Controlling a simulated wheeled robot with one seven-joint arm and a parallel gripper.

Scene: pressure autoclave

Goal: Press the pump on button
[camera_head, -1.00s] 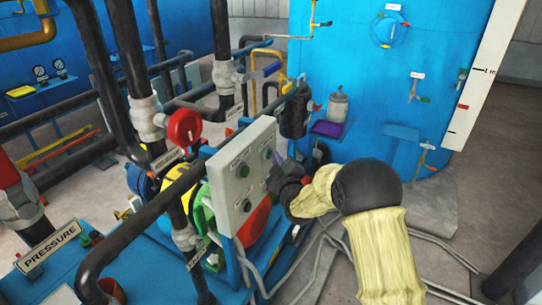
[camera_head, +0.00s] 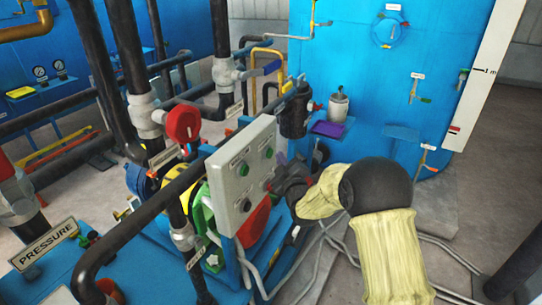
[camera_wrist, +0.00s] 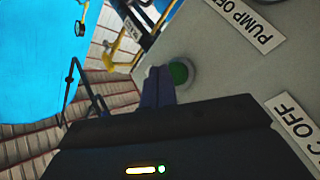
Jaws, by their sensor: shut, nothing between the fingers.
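The grey control panel (camera_head: 229,184) stands upright, with two green buttons in its upper row and dark buttons below. The upper-right green button (camera_head: 268,153) is near my gripper (camera_head: 282,159), which is at the panel's right side. In the wrist view, a green button (camera_wrist: 180,73) in a grey ring lies just right of the shut, empty fingers of my gripper (camera_wrist: 160,72). The fingers overlap its left edge; I cannot tell whether they touch it. A "PUMP OFF" label (camera_wrist: 250,22) is at the upper right. The green button's own label is not readable.
A black pipe (camera_head: 150,207) crosses left of the panel. The blue tank (camera_head: 365,90) stands behind, with a small shelf holding a grey canister (camera_head: 338,107).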

